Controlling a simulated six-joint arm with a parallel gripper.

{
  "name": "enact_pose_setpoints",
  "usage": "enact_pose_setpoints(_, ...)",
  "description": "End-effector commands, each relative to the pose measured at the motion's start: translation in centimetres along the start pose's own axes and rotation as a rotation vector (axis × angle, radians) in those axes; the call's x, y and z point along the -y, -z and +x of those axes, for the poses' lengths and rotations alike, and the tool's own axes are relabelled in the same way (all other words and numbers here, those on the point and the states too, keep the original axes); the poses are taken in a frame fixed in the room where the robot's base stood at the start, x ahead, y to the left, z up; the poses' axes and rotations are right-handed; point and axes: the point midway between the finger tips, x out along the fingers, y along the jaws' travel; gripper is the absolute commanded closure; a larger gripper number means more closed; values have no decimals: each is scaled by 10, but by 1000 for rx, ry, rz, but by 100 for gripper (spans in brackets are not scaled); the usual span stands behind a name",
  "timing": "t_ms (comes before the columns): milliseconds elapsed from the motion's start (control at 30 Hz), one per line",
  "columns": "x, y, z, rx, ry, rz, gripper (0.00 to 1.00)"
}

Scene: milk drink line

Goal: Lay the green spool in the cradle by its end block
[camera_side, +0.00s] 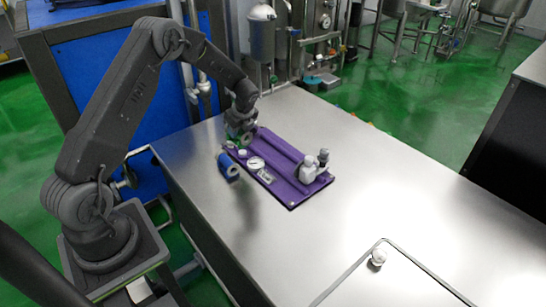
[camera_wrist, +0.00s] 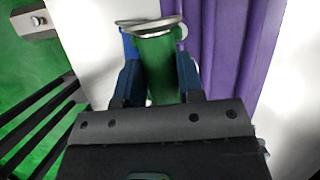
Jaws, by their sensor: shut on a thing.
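My gripper (camera_wrist: 158,78) is shut on the green spool (camera_wrist: 157,62), its fingers on both sides and the spool's pale round end facing forward. In the side view my gripper (camera_side: 241,124) is low at the far left end of the purple cradle board (camera_side: 277,146), with the green spool (camera_side: 246,138) under it, partly hidden. The ridged purple board also shows in the wrist view (camera_wrist: 232,40), to the right of the spool. I cannot tell whether the spool touches the board. The end block cannot be made out clearly.
A blue spool (camera_side: 228,166) stands at the board's left edge. A round gauge (camera_side: 256,163) and small parts lie on the board, and pale bottle-like fittings (camera_side: 311,169) stand at its right end. The steel table (camera_side: 370,190) is clear to the right. A small knob (camera_side: 378,257) sits near the front.

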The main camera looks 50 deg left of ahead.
Motion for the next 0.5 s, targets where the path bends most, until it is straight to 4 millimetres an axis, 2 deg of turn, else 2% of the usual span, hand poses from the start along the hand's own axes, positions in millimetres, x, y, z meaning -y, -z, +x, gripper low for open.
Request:
enact_pose_setpoints(33,16,-3,4,1,3,2,100)
enact_pose_setpoints(200,59,-10,10,1,7,14,100)
enact_pose_setpoints(333,86,-13,13,1,12,26,100)
enact_pose_setpoints(500,108,-14,15,1,18,42,100)
